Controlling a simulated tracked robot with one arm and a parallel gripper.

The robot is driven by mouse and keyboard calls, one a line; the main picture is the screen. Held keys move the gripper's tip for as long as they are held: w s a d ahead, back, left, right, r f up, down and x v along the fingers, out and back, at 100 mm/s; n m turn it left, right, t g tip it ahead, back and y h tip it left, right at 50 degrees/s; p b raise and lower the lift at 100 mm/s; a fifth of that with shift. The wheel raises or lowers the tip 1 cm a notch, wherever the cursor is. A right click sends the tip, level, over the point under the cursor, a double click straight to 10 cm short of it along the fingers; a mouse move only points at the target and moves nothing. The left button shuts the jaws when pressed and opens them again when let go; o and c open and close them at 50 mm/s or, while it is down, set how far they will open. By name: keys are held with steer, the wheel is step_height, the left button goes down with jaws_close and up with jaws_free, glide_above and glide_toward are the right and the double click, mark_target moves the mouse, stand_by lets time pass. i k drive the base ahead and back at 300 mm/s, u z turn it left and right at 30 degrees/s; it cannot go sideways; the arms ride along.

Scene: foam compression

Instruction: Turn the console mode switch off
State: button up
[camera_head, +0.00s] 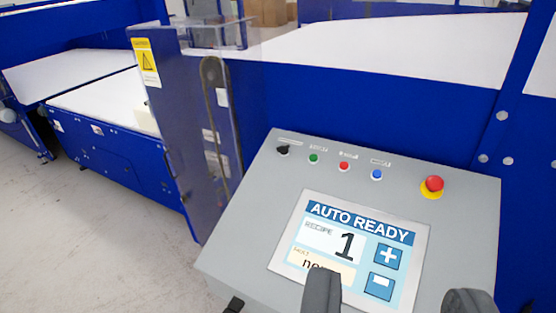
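The grey console (235,225) stands in the lower middle, its sloped panel facing me. The mode switch (283,150) is a small black knob at the panel's upper left, under a label too small to read. Its pointer angle is hard to make out. The console screen (350,245) reads "AUTO READY", recipe 1. My gripper (395,300) shows at the bottom edge as two dark fingers set wide apart, open with nothing between them. The left finger overlaps the screen's lower part. The fingers are below and right of the switch, well apart from it in the picture.
Green (313,159), red (344,166) and blue (376,174) buttons sit right of the switch. A red emergency stop (434,185) is at the panel's right. A clear guard panel (180,130) and blue machine (370,110) stand behind. Bare floor (80,230) lies left.

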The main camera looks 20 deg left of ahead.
mark_target(284, 149)
steer(key=k, duration=0.85)
steer(key=u, duration=0.45)
steer(key=i, duration=2.4)
steer(key=z, duration=0.85)
